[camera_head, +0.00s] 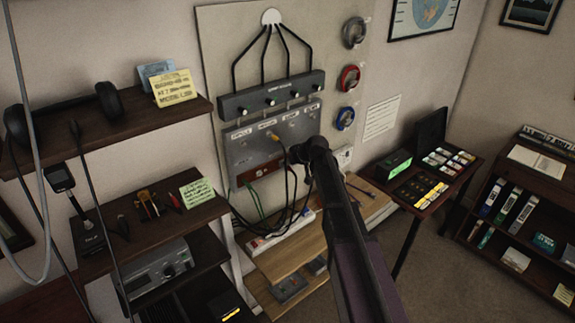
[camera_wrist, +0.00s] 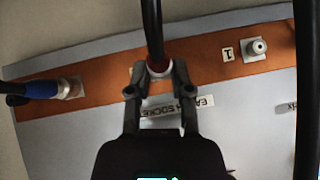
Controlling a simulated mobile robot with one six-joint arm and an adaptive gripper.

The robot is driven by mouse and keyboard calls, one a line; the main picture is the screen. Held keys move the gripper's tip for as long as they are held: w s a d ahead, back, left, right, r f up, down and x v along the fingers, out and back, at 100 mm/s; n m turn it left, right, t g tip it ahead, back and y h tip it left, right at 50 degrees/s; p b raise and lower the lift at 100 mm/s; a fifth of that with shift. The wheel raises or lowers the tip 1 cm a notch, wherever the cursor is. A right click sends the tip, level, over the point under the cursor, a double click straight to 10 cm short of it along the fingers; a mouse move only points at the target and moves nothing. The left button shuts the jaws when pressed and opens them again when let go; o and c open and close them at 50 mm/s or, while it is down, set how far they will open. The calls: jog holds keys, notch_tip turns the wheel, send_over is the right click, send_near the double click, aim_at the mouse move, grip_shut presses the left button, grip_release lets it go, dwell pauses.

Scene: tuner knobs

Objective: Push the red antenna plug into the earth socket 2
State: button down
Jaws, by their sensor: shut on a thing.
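In the wrist view my gripper (camera_wrist: 160,92) is shut on the red antenna plug (camera_wrist: 158,66), whose black cable runs up out of the picture. The plug is in front of the middle socket of an orange strip; the fingers hide most of that socket, so I cannot tell whether the plug is in it. Socket 1 (camera_wrist: 257,47) is empty to the right. A blue plug (camera_wrist: 40,89) is at the left socket. An upside-down "EARTH SOCKET" label (camera_wrist: 158,112) is partly hidden. In the head view my gripper (camera_head: 308,152) is at the panel's right side.
A grey antenna box (camera_head: 270,95) is above. A wooden shelf (camera_head: 290,262) is below.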

jog(key=shift+w+a, duration=0.15)
jog(key=shift+c, duration=2.2)
grip_release()
